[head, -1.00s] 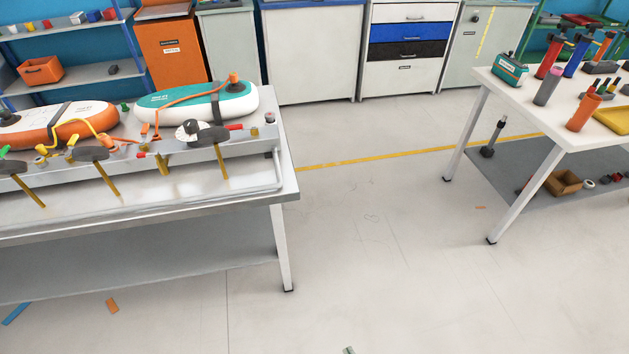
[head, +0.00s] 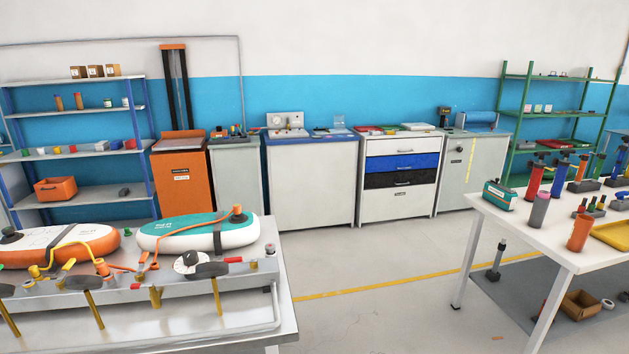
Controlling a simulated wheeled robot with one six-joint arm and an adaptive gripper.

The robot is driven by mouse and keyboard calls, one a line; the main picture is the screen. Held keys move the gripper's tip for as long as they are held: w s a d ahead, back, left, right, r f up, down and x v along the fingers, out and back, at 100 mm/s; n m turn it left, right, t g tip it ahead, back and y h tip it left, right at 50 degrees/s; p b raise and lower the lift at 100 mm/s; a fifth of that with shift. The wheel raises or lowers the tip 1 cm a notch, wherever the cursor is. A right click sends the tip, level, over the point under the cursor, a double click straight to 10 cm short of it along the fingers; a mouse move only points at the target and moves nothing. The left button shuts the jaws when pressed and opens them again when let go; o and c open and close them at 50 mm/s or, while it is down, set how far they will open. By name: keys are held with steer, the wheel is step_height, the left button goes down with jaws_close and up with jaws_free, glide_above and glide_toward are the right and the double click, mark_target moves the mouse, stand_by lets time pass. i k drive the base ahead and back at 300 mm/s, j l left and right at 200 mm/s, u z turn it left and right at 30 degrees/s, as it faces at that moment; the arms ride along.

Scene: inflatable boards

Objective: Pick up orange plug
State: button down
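A small orange plug-like piece (head: 237,212) stands on the right end of the teal and white inflatable board (head: 190,234), with an orange hose running from it. Another small orange piece (head: 102,267) lies by the front of the orange and white board (head: 60,246), near a yellow hose. I cannot tell for sure which of these is the orange plug. Both boards rest on the metal workbench (head: 250,325) at the left. My gripper is not in view.
A white table (head: 520,225) with pumps, an orange cup (head: 580,232) and a yellow tray (head: 612,236) stands at the right. Cabinets (head: 310,180) and shelves line the back wall. Clear floor (head: 400,300) lies between bench and table.

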mark_target(102, 267)
steer(key=j+u, duration=0.15)
steer(key=u, duration=0.2)
steer(key=j+u, duration=0.2)
steer(key=u, duration=0.15)
steer(key=j+u, duration=0.3)
steer(key=k+l, duration=0.05)
steer(key=l, duration=0.05)
